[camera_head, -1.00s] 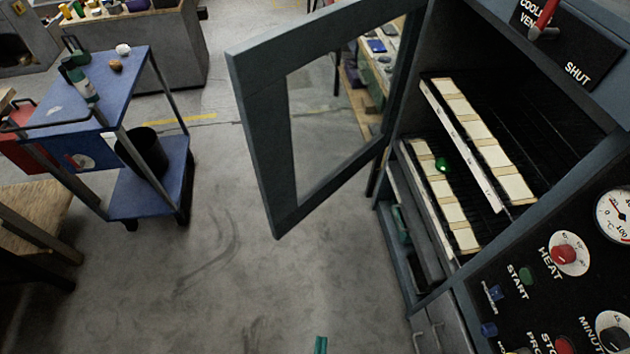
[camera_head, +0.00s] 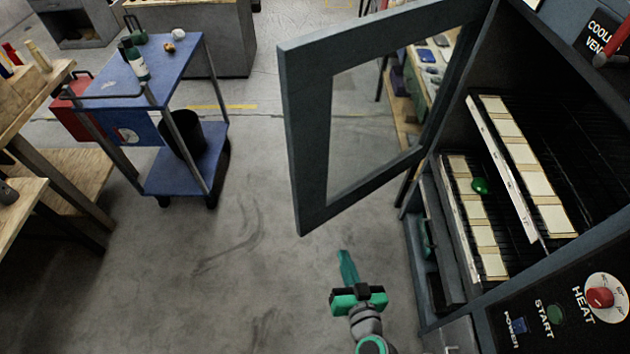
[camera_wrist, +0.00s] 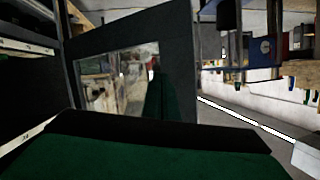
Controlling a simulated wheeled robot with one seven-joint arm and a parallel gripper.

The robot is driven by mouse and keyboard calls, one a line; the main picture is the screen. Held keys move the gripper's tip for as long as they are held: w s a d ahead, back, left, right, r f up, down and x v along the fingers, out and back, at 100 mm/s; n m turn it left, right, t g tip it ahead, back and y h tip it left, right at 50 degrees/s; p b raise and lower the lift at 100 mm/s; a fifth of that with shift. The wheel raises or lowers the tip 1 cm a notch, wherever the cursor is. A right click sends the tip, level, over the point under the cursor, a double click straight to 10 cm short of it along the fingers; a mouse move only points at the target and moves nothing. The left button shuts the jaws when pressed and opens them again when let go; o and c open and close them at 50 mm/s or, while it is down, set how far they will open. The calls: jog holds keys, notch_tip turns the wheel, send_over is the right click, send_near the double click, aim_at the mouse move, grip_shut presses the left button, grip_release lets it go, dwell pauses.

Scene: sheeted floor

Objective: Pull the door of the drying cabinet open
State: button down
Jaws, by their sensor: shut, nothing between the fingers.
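The drying cabinet (camera_head: 430,250) stands at the right of the head view. Its dark framed door (camera_head: 305,150) with a glass pane stands swung wide open, out to the left of the opening. The door also shows in the wrist view (camera_wrist: 180,45), ahead of my gripper. My gripper (camera_head: 346,262), green and black, is at the lower middle of the head view, below the door's lower edge and apart from it. Its fingers are shut with nothing between them. Inside the cabinet, racks hold trays of pale tiles (camera_head: 515,150), with a green object (camera_head: 480,186) on the lower tray.
A blue trolley (camera_head: 140,80) with bottles stands at left. Wooden benches (camera_head: 50,120) are at far left. The grey floor between trolley and cabinet is clear.

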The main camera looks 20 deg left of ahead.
jog(key=w+r+n+y, duration=0.3)
jog(key=w+r, duration=0.1)
jog(key=r, duration=0.2)
jog(key=n+g+y, duration=0.2)
jog(key=n+y, duration=0.2)
jog(key=n, duration=0.1)
send_near(308, 174)
jog(key=x, duration=0.7)
jog(key=shift+f, duration=0.1)
